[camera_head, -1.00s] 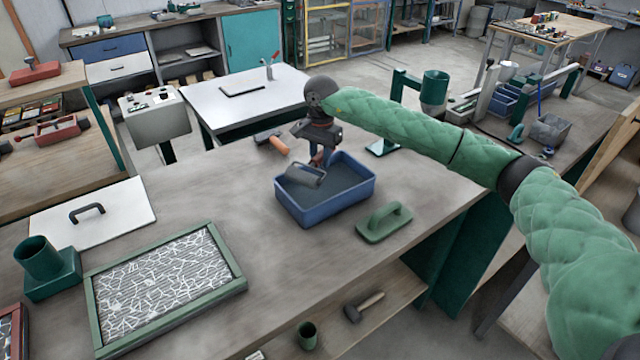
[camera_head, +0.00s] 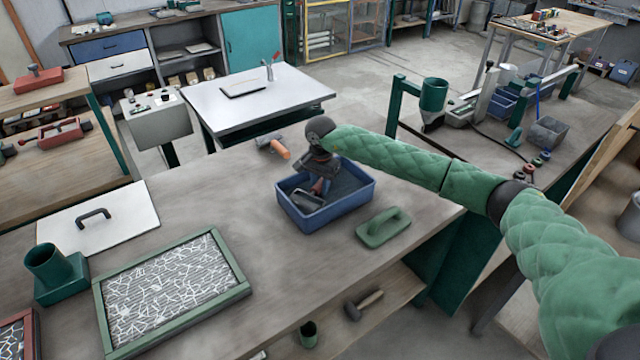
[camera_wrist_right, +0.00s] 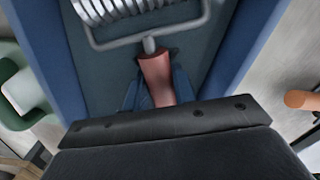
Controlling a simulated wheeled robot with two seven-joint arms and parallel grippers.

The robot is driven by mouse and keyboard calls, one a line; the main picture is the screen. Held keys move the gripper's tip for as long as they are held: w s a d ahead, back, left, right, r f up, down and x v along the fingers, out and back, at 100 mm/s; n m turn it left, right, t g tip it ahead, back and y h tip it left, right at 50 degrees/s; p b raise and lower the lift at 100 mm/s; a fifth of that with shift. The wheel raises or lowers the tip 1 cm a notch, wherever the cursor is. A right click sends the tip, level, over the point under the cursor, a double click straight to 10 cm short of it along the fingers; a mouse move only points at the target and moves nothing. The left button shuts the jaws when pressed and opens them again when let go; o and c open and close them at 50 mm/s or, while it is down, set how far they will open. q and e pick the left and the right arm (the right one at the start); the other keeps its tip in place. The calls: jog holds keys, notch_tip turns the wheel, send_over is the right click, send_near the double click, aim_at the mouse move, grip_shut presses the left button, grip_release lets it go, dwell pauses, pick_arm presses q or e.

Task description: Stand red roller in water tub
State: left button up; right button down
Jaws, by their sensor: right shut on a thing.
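The blue water tub (camera_head: 350,208) stands on the workbench, and its walls also show in the right wrist view (camera_wrist_right: 45,50). My right gripper (camera_head: 320,188) reaches down into the tub. It is shut on the red handle of the roller (camera_wrist_right: 155,78). The roller's grey ribbed head and wire frame lie at the top of the right wrist view, inside the tub. In the head view the roller head (camera_head: 305,200) is low in the tub's left part. I cannot tell whether it touches the floor. My left gripper is not in view.
A green trowel-like float (camera_head: 384,228) lies right of the tub. An orange-handled tool (camera_head: 275,147) lies behind it. A green-framed panel (camera_head: 172,290) and a white board with a black handle (camera_head: 98,222) are on the left. The bench between them is clear.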

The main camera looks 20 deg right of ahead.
jog(key=shift+w+f, duration=0.1)
jog(key=shift+f, duration=0.3)
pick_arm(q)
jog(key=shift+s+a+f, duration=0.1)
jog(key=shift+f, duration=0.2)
pick_arm(e)
jog(key=shift+r, duration=0.1)
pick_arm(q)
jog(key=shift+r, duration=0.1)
pick_arm(e)
jog(key=c, duration=1.1)
grip_release()
jog(key=shift+c, duration=0.2)
